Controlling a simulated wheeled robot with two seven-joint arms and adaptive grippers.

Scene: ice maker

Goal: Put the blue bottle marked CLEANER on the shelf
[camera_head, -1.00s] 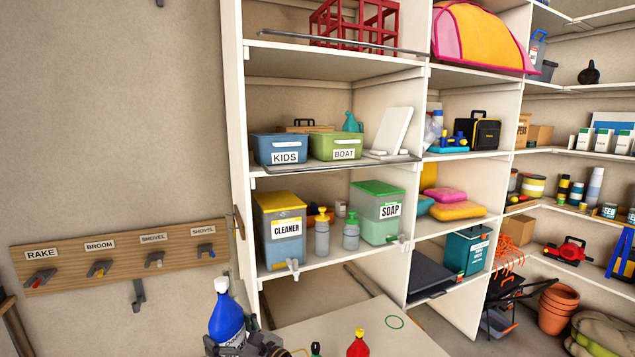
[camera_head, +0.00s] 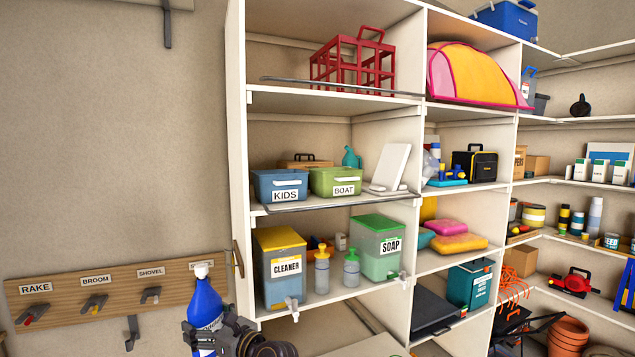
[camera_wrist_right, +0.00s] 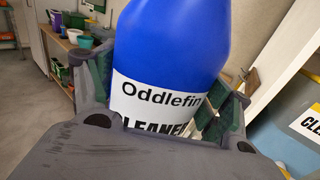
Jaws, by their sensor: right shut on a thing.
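The blue bottle (camera_head: 206,305) with a white cap is upright in my right gripper (camera_head: 208,335), in front of the wall at the lower left of the head view. The right wrist view shows the blue bottle (camera_wrist_right: 172,45) close up, its white label reading "Oddlefin CLEANER". My right gripper (camera_wrist_right: 165,100) is shut around it there, a finger on each side. The shelf (camera_head: 335,297) to the right holds a yellow-lidded CLEANER bin (camera_head: 281,268), a green-lidded SOAP bin (camera_head: 379,247) and two pump bottles (camera_head: 336,270) between them. The bottle is left of this shelf and apart from it. My left gripper is not seen.
A KIDS bin (camera_head: 280,186) and a BOAT bin (camera_head: 335,182) stand on the shelf above. The shelf unit's upright side (camera_head: 237,150) stands between the bottle and the bays. A wooden hook rail (camera_head: 70,306) is on the wall at left.

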